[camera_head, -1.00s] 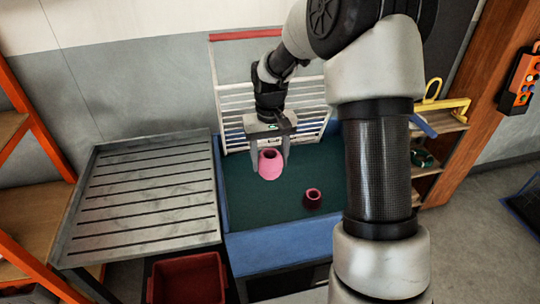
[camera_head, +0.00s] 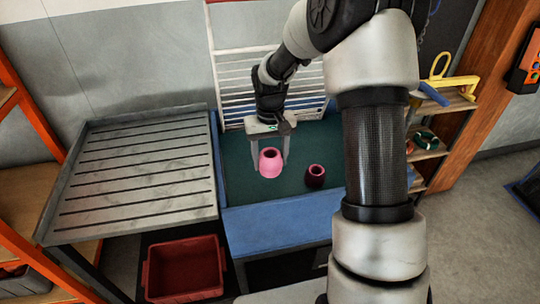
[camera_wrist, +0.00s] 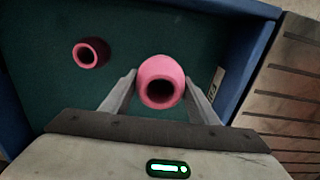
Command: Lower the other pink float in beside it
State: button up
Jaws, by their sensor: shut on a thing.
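My gripper (camera_head: 270,158) is shut on a pink float (camera_head: 270,163), a rounded hollow piece with a dark opening. It hangs above the green surface of the blue-edged table (camera_head: 240,188); the gap below is hard to judge. In the wrist view the float (camera_wrist: 161,82) sits between both fingers (camera_wrist: 160,92), its opening facing the camera.
A grey slatted tray table (camera_head: 140,175) adjoins on the left. A red crate (camera_head: 185,268) sits low in front, with nothing visible inside. A white rack (camera_head: 235,75) stands behind the green surface. Shelves (camera_head: 455,105) with a yellow-handled item are at the right.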

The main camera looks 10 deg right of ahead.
notch_tip(320, 180, down, 10)
jog(key=b, duration=0.6)
jog(key=shift+r, duration=0.1)
jog(key=o, duration=1.7)
jog(key=shift+o, duration=0.2)
